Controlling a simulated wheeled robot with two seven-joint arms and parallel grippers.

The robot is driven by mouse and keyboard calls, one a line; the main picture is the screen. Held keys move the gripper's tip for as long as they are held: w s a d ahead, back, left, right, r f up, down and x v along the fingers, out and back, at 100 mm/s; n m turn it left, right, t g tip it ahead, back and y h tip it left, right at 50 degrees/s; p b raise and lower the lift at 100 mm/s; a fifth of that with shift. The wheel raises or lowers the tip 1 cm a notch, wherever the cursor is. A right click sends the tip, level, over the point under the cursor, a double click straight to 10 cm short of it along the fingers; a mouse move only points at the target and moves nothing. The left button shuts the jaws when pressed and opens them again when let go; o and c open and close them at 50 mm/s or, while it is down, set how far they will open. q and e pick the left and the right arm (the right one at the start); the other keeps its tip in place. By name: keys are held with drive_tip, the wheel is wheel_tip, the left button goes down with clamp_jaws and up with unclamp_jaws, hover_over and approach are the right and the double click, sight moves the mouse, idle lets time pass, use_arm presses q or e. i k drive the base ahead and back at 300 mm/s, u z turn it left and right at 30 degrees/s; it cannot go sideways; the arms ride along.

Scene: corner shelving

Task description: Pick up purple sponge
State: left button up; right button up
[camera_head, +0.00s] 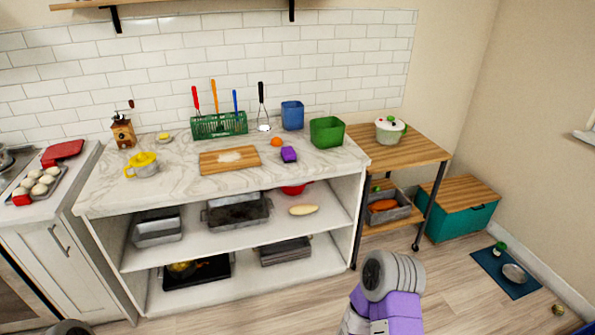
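The purple sponge (289,154) is a small purple block on the marble counter, right of the cutting board and left of the green bin. Nothing of mine touches it. Neither of my grippers can be seen.
The marble counter (180,200) also holds a cutting board (215,162), an orange (276,142), a green bin (326,132), a blue bin (292,115) and a green rack (219,125) with utensils. Counter in front of the sponge is clear. A wooden cart (428,149) stands right.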

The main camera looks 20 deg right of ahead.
sight(288, 154)
drive_tip(key=z, duration=0.85)
drive_tip(key=i, duration=1.45)
drive_tip(key=u, duration=0.25)
